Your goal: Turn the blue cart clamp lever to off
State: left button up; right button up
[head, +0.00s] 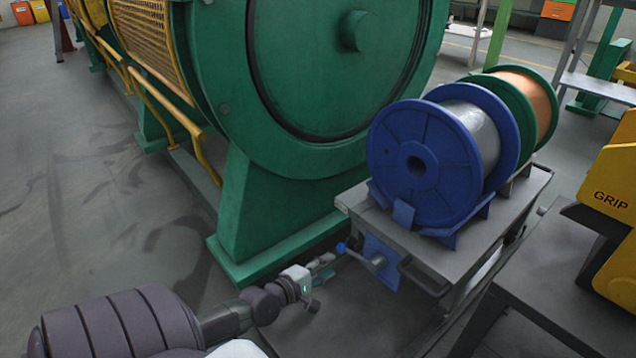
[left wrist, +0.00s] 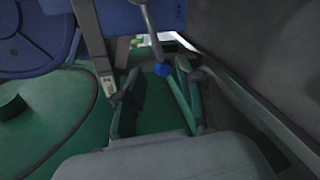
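The clamp lever is a grey rod (head: 359,256) with a blue ball knob (head: 341,247), on a blue plate (head: 381,262) at the near end of the cart (head: 424,258). The rod points left from the plate in the head view. My left gripper (head: 326,264) is just left of and below the knob. In the left wrist view, the knob (left wrist: 162,69) lies between the two spread fingers (left wrist: 157,86) in the picture, and the rod (left wrist: 151,32) runs up to the blue plate (left wrist: 112,19). The gripper looks open; contact with the knob cannot be told. My right gripper is out of view.
A blue reel (head: 405,160) and a green-flanged copper reel (head: 535,95) stand on the cart. A yellow unit marked GRIP (head: 612,200) is at the right. Open floor (head: 80,210) lies left.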

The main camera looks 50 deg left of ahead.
pick_arm(q)
jog(key=shift+v, duration=1.65)
